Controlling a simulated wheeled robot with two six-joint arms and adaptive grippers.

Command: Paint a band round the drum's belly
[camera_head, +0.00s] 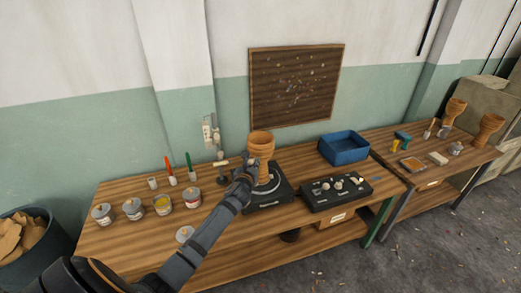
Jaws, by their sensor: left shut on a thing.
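The goblet drum (261,142), orange-brown with a wide bowl and narrow waist, stands upright over a black turntable (266,203). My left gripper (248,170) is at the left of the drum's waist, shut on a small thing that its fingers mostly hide. I cannot tell whether the fingers touch the drum. An open pot of yellow paint (163,204) stands on the bench at left. An orange-handled brush (168,164) and a green-handled brush (188,161) stand in holders beside a seemingly empty pale holder (153,183). No band is discernible on the drum. My right gripper is not in view.
Closed pots (102,214) flank the yellow one, and a round lid-like piece (184,233) lies in front. A small stand (221,170) is left of the drum. A black control box (336,193) and blue bin (344,147) are at right. More drums (488,128) stand on the far bench.

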